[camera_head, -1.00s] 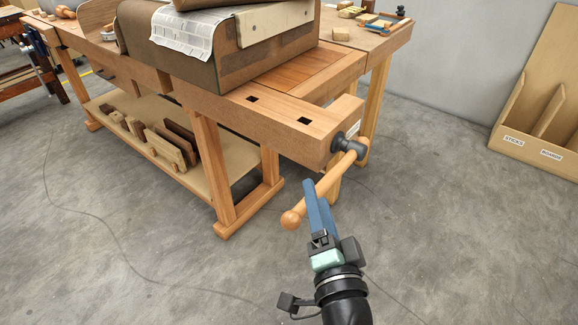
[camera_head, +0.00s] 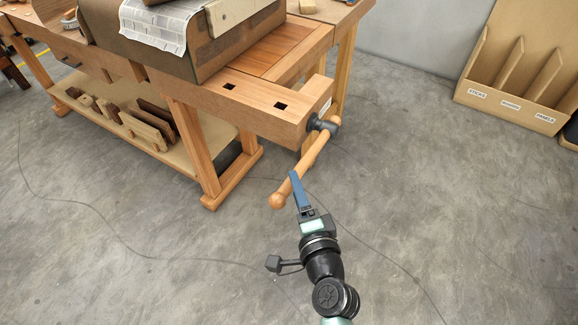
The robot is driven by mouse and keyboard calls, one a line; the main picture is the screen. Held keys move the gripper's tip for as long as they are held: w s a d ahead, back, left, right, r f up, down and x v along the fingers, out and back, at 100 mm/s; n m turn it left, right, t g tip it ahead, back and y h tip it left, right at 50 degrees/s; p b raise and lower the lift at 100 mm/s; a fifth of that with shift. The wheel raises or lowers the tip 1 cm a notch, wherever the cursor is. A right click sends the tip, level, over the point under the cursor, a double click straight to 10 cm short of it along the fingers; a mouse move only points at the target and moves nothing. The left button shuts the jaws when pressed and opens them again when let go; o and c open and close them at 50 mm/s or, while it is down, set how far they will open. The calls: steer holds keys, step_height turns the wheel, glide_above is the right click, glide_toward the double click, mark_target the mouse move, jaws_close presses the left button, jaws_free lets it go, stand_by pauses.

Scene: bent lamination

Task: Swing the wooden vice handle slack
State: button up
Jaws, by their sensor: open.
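The wooden vice handle (camera_head: 308,158) is a pale bar with a ball at each end. It slants from the dark vice screw (camera_head: 319,124) at the upper right down to its lower ball (camera_head: 278,201). The vice sits at the right end of the wooden workbench (camera_head: 245,118). My gripper (camera_head: 295,175) points up the picture, its blue fingers at the lower part of the handle, just right of the ball. The fingers overlap the handle in the picture; I cannot tell if they touch it. The gripper is open and holds nothing that I can see.
A dark curved form (camera_head: 190,70) with newspaper (camera_head: 155,25) lies on the bench. Wood pieces (camera_head: 145,130) rest on the lower shelf. A labelled cardboard rack (camera_head: 515,105) stands against the wall at right.

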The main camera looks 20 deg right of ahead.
mark_target(305, 155)
steer(key=w+f, duration=0.1)
steer(key=w, duration=0.5)
steer(key=shift+w+d, duration=0.4)
steer(key=shift+d, duration=0.05)
steer(key=shift+c, duration=0.2)
jaws_close()
steer(key=shift+b, duration=0.3)
stand_by(0.6)
